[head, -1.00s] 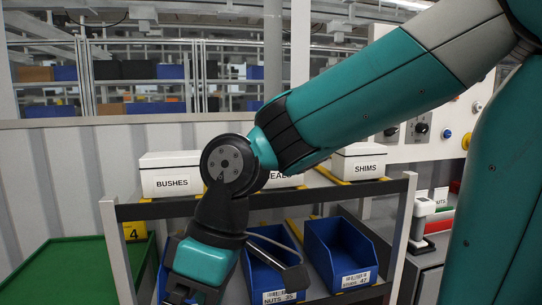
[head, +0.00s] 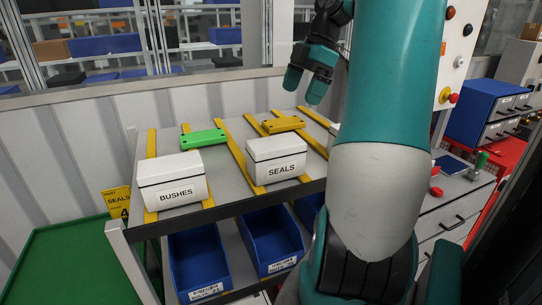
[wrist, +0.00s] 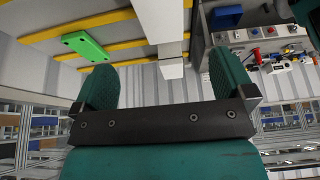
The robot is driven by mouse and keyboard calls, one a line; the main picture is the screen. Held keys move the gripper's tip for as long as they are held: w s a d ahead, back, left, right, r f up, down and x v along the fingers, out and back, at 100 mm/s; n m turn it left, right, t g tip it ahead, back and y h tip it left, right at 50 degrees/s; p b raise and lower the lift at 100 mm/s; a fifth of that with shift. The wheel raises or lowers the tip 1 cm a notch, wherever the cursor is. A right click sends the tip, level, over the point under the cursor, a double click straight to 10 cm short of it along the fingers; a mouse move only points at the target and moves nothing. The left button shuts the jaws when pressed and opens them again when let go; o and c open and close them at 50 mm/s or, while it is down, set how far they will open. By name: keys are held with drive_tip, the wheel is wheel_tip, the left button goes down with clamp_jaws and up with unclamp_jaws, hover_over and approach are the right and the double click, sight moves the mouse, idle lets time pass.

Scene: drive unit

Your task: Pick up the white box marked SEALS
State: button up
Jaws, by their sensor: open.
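The white box marked SEALS (head: 277,160) sits upright on the top shelf, its label facing me, right of the white box marked BUSHES (head: 172,182). My gripper (head: 305,92) is raised above and behind the SEALS box, apart from it, with nothing between its fingers. In the wrist view my gripper (wrist: 165,82) shows two spread fingers. A white box (wrist: 163,22) shows beyond them at the top of that view; its label is not visible, so I cannot tell which box it is.
A green block (head: 203,139) and a yellow block (head: 283,124) lie behind the boxes on the shelf's yellow strips. Blue bins (head: 199,262) stand on the level below. A green surface (head: 60,262) is at left. My arm hides the shelf's right end.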

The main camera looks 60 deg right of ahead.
sight(277, 141)
drive_tip(key=b+x, duration=0.1)
drive_tip(key=x, duration=0.8)
drive_tip(key=shift+f, duration=0.15)
drive_tip(key=p+x, duration=0.1)
drive_tip(key=x, duration=0.1)
drive_tip(key=p+x, duration=0.1)
drive_tip(key=x, duration=0.1)
drive_tip(key=shift+w+a+f, duration=0.25)
drive_tip(key=shift+w+a, duration=0.05)
drive_tip(key=shift+a, duration=0.15)
drive_tip(key=shift+f, duration=0.3)
drive_tip(key=shift+f+b, duration=0.25)
drive_tip(key=shift+b, duration=0.05)
drive_tip(key=c, duration=1.2)
